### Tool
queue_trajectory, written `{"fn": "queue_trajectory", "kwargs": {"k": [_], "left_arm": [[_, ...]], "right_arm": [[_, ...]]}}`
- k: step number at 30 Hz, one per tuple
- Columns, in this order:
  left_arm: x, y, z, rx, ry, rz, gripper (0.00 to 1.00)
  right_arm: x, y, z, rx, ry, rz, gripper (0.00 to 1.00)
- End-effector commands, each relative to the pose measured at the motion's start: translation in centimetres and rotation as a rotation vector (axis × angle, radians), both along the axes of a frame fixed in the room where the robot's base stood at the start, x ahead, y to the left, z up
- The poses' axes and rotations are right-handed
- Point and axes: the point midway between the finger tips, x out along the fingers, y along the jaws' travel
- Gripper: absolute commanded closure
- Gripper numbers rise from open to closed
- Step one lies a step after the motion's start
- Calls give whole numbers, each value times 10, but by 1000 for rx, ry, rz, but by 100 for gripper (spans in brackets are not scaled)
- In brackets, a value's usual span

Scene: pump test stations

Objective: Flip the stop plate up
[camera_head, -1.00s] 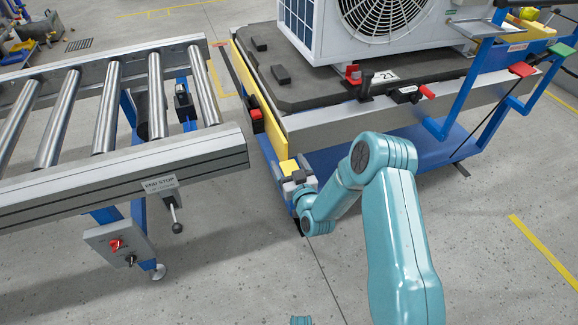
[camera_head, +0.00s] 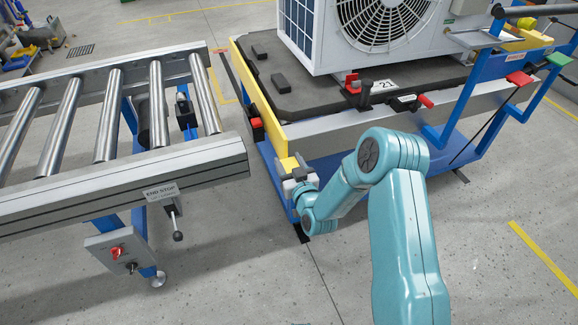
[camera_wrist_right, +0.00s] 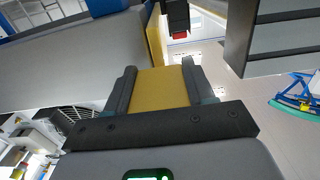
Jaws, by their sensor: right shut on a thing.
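The yellow stop plate (camera_head: 263,100) runs along the cart end that faces the roller conveyor, beside the dark deck. A yellow tab (camera_head: 289,163) is at its near corner; it also shows in the right wrist view (camera_wrist_right: 160,88). My right gripper (camera_head: 297,178) is shut on this tab, with one finger on each side of it in the wrist view (camera_wrist_right: 158,92). The gripper partly hides the tab in the head view. My left gripper is not in view.
The roller conveyor (camera_head: 200,172) with its END STOP label (camera_head: 160,191) stands close on the left, a narrow gap away. A white fan unit (camera_head: 327,40) sits on the cart deck (camera_head: 262,62). A red-and-black latch (camera_head: 257,130) is beside the plate.

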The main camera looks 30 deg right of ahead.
Motion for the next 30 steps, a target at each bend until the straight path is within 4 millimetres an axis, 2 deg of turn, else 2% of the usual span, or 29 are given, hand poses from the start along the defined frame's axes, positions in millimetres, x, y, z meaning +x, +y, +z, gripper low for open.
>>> {"fn": "queue_trajectory", "kwargs": {"k": [1, 3, 4, 6, 14, 18, 23, 30], "left_arm": [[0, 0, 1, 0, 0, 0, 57], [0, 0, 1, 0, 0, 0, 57], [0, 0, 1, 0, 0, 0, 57], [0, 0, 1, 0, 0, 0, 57], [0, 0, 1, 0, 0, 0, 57], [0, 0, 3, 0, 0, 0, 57], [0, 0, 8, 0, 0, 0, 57], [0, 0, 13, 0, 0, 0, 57]], "right_arm": [[2, -1, 8, -6, -20, 0, 100], [2, -1, 9, -6, -21, 0, 100], [2, -1, 9, -6, -22, 0, 40], [3, -1, 10, -7, -24, 0, 21], [1, -1, 6, -4, -14, 0, 21], [-8, 1, 5, -4, -10, 0, 21], [-40, 9, 4, 0, -6, 0, 21], [-104, 24, 5, 0, -8, 0, 21]]}}
